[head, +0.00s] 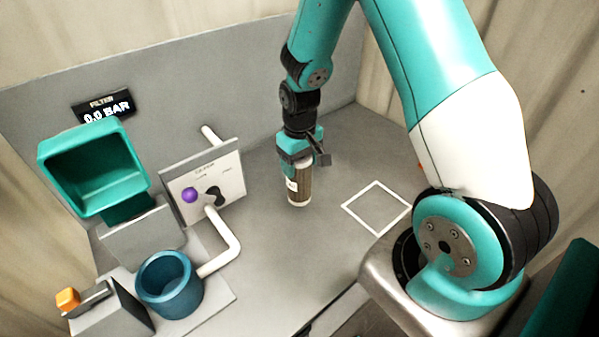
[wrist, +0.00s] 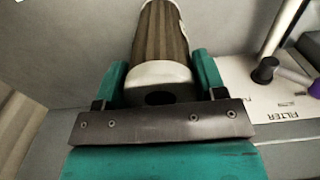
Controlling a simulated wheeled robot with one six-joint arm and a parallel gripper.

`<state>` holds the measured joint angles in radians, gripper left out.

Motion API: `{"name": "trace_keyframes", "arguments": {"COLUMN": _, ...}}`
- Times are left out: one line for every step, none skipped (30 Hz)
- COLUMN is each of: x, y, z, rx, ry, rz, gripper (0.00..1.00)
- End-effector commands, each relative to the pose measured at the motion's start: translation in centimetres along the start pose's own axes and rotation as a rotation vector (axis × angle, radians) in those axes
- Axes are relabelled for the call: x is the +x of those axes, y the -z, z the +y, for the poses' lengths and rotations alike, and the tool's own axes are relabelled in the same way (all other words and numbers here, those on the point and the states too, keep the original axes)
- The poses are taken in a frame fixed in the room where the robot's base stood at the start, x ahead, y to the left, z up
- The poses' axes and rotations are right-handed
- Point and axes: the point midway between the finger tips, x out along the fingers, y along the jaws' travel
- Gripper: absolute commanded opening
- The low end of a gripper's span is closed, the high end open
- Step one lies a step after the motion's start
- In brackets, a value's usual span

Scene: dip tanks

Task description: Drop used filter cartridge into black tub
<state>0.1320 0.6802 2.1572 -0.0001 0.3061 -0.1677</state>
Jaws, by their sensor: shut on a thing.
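The used filter cartridge (head: 299,187) is brown and pleated, with a white label and pale end caps. My gripper (head: 302,160) is shut on its upper end and holds it roughly upright over the grey worktop. In the wrist view the cartridge (wrist: 160,40) lies between the two teal fingers of my gripper (wrist: 160,84), its white end cap towards the camera. The gap between the cartridge's lower end and the worktop is hard to judge. I cannot make out a black tub in either view.
A white square outline (head: 378,208) marks bare worktop right of the cartridge. At left stand an open blue housing (head: 170,285), a teal hopper-like box (head: 92,168), a valve panel (head: 205,187) with a purple knob, a white pipe (head: 222,255) and an orange button (head: 68,299).

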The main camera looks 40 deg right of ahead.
Motion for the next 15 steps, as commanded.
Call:
{"name": "trace_keyframes", "arguments": {"x": 0.5, "y": 0.0, "z": 0.0, "rx": 0.001, "ry": 0.0, "rz": -0.001, "gripper": 0.15}}
{"name": "trace_keyframes", "arguments": {"x": 0.7, "y": 0.1, "z": 0.1, "rx": 0.001, "ry": 0.0, "rz": 0.0, "gripper": 0.15}}
{"name": "trace_keyframes", "arguments": {"x": 1.0, "y": 0.1, "z": 0.1, "rx": 0.001, "ry": 0.0, "rz": 0.002, "gripper": 0.15}}
{"name": "trace_keyframes", "arguments": {"x": 1.2, "y": 0.1, "z": 0.1, "rx": 0.001, "ry": 0.0, "rz": 0.002, "gripper": 0.15}}
{"name": "trace_keyframes", "arguments": {"x": 1.4, "y": 0.1, "z": 0.1, "rx": 0.001, "ry": 0.0, "rz": 0.001, "gripper": 0.15}}
{"name": "trace_keyframes", "arguments": {"x": 1.8, "y": 0.0, "z": 0.1, "rx": 0.001, "ry": 0.0, "rz": 0.0, "gripper": 0.15}}
{"name": "trace_keyframes", "arguments": {"x": 2.2, "y": 0.0, "z": 0.1, "rx": 0.001, "ry": 0.0, "rz": -0.001, "gripper": 0.15}}
{"name": "trace_keyframes", "arguments": {"x": 2.6, "y": 0.0, "z": 0.1, "rx": 0.002, "ry": 0.0, "rz": -0.001, "gripper": 0.15}}
{"name": "trace_keyframes", "arguments": {"x": 3.2, "y": 0.0, "z": 0.1, "rx": 0.002, "ry": 0.0, "rz": -0.002, "gripper": 0.15}}
{"name": "trace_keyframes", "arguments": {"x": 3.6, "y": 0.0, "z": 0.1, "rx": 0.002, "ry": 0.0, "rz": -0.001, "gripper": 0.15}}
{"name": "trace_keyframes", "arguments": {"x": 4.0, "y": 0.0, "z": 0.1, "rx": 0.002, "ry": 0.0, "rz": -0.002, "gripper": 0.15}}
{"name": "trace_keyframes", "arguments": {"x": 4.4, "y": 0.0, "z": 0.1, "rx": 0.002, "ry": 0.0, "rz": 0.0, "gripper": 0.15}}
{"name": "trace_keyframes", "arguments": {"x": 4.7, "y": 0.0, "z": 0.1, "rx": 0.002, "ry": 0.0, "rz": 0.0, "gripper": 0.15}}
{"name": "trace_keyframes", "arguments": {"x": 4.9, "y": 0.1, "z": 0.1, "rx": 0.002, "ry": 0.0, "rz": 0.001, "gripper": 0.15}}
{"name": "trace_keyframes", "arguments": {"x": 5.0, "y": 0.1, "z": 0.1, "rx": 0.002, "ry": 0.0, "rz": 0.002, "gripper": 0.15}}
